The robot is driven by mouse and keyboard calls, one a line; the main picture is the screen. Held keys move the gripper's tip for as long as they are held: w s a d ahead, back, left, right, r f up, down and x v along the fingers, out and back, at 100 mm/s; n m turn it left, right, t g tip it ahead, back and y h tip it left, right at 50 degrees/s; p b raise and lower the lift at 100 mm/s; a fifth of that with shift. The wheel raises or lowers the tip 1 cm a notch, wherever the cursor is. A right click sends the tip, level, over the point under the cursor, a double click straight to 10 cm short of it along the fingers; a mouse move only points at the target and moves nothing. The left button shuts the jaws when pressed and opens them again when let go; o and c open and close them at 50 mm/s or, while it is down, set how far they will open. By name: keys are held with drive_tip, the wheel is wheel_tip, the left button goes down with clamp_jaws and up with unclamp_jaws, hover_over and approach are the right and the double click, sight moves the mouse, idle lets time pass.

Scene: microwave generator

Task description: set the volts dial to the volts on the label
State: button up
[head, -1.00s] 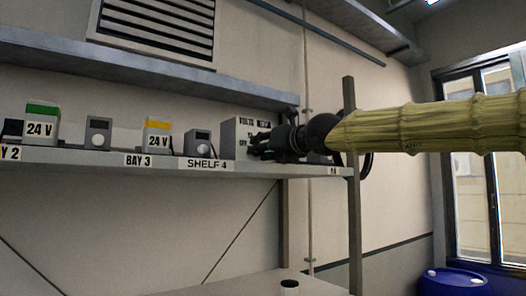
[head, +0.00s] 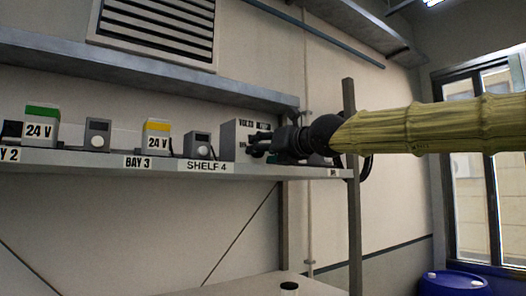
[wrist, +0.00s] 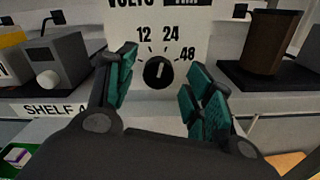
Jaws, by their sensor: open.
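A pale panel headed VOLTS (wrist: 185,15) faces me in the wrist view, with the marks 12, 24 and 48 around a round black dial (wrist: 158,72). The dial's light pointer line stands near upright; I cannot tell exactly which mark it meets. My gripper (wrist: 162,60) is open, its teal-padded fingers to the left and right of the dial, apart from it in the picture. In the head view my gripper (head: 258,144) is in front of the grey panel box (head: 228,140), hiding the dial. Boxes with 24 V labels, yellow-topped (head: 157,141) and green-topped (head: 41,127), stand on the shelf.
Small grey boxes with white knobs (head: 98,134) and (head: 197,145) stand left of the panel on the shelf (head: 75,160). A brown cylinder (wrist: 265,45) stands right of the panel. An upper shelf (head: 130,75) runs above. A shelf post (head: 351,220) is at the right.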

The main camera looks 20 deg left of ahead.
drive_tip(key=v, duration=1.1)
drive_tip(key=shift+s, duration=0.1)
